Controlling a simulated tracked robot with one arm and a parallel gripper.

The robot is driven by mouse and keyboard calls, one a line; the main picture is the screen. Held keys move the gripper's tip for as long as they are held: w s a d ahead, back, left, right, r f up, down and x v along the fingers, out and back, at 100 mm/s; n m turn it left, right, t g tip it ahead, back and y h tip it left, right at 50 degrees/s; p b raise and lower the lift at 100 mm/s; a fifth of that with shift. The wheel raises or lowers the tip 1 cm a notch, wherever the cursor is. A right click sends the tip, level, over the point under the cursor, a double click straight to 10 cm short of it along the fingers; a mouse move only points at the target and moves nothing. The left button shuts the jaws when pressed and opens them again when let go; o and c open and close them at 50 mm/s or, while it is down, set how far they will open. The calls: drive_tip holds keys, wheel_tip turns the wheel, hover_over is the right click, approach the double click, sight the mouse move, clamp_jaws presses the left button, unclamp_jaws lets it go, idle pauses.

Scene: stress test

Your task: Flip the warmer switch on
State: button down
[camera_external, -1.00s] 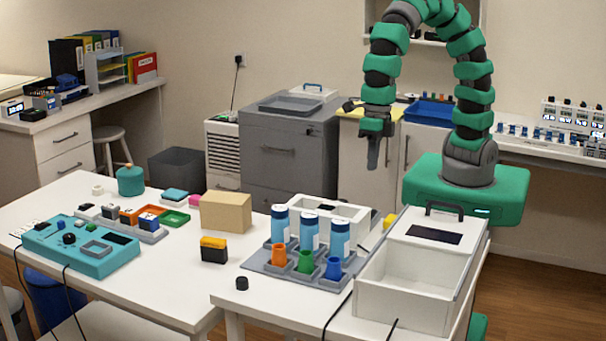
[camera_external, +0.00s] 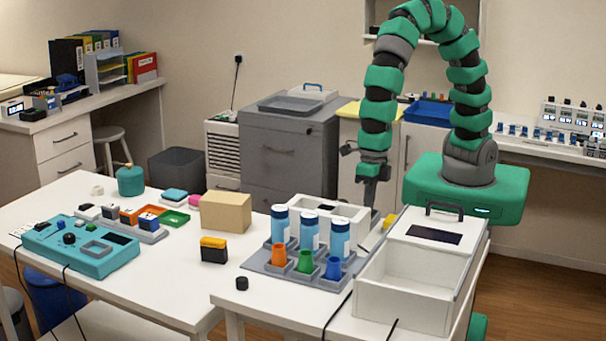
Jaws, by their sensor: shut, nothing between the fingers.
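My gripper (camera_external: 370,202) is shut and empty, pointing down at the right end of the low white box (camera_external: 345,218) behind the bottles. Its tips are close to the box's right end, near a small yellow piece (camera_external: 389,221); I cannot tell whether they touch anything. No switch is clearly recognizable at this size, and I cannot tell which device is the warmer. A teal device (camera_external: 88,258) with a black knob (camera_external: 69,239) stands on the left table, far from my gripper.
Several blue-and-white bottles (camera_external: 310,233) and small coloured cups (camera_external: 305,262) stand on a grey rack just in front of the white box. An open white bin (camera_external: 405,302) with a black-handled lid is at right. A cardboard box (camera_external: 226,212) stands to the left.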

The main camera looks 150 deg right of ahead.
drive_tip(key=shift+w+f, duration=0.1)
drive_tip(key=shift+f, duration=0.05)
idle(0.5)
drive_tip(key=shift+s+r, duration=0.2)
drive_tip(key=shift+s, duration=0.65)
drive_tip(key=shift+r, duration=0.1)
wheel_tip(320, 180, up, 14)
drive_tip(key=s+p, duration=0.1)
drive_tip(key=shift+s+f+p, duration=0.2)
drive_tip(key=shift+s+p, duration=0.1)
drive_tip(key=shift+s, duration=0.1)
drive_tip(key=w+b, duration=0.1)
drive_tip(key=b, duration=0.4)
drive_tip(key=shift+w+f+b, duration=0.15)
drive_tip(key=shift+f+b, duration=0.05)
drive_tip(key=shift+b, duration=0.2)
